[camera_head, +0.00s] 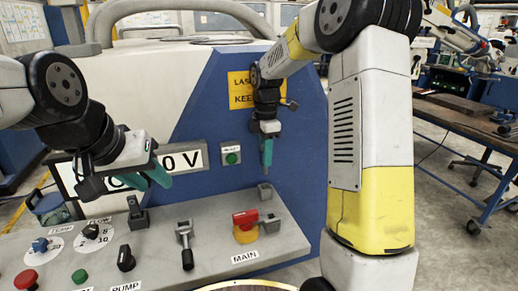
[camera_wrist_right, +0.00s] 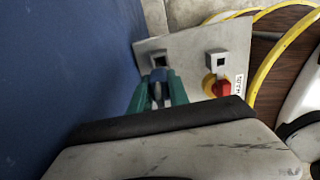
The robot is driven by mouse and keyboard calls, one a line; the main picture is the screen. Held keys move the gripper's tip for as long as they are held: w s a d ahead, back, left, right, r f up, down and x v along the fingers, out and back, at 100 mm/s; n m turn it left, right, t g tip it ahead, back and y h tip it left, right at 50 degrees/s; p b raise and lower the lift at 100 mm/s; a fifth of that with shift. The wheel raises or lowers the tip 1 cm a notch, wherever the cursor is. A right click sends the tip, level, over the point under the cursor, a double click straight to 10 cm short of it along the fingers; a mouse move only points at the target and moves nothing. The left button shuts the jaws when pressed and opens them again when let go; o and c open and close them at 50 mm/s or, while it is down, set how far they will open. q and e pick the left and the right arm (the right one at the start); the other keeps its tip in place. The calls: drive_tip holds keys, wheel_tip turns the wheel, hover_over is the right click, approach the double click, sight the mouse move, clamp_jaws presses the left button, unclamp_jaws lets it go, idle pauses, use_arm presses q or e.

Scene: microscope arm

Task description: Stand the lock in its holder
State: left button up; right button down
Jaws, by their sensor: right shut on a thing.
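My right gripper (camera_head: 266,150) points down above the back right of the grey control panel. In the right wrist view its teal fingers (camera_wrist_right: 157,92) are shut on a small grey-blue piece, the lock (camera_wrist_right: 158,75), mostly hidden between them. A grey block with a dark square hole, seemingly the holder (camera_head: 265,190), stands on the panel below the gripper; it shows just beyond the fingertips in the wrist view (camera_wrist_right: 160,60). I cannot tell whether the lock touches it. My left gripper (camera_head: 147,180) is open and empty over the panel's back left.
A red-handled MAIN switch (camera_head: 245,222) on a yellow base stands by a second grey block (camera_head: 270,222). A black lever (camera_head: 185,245), a black pump knob (camera_head: 125,258) and a red button (camera_head: 27,279) stand on the panel. A blue and white housing rises behind.

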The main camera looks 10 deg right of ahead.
sight(265, 174)
drive_tip(key=shift+f, duration=1.85)
drive_tip(key=shift+f, duration=2.45)
drive_tip(key=c, duration=1.2)
unclamp_jaws()
drive_tip(key=shift+o, duration=0.2)
wheel_tip(265, 174, up, 8)
drive_tip(key=shift+f, duration=0.15)
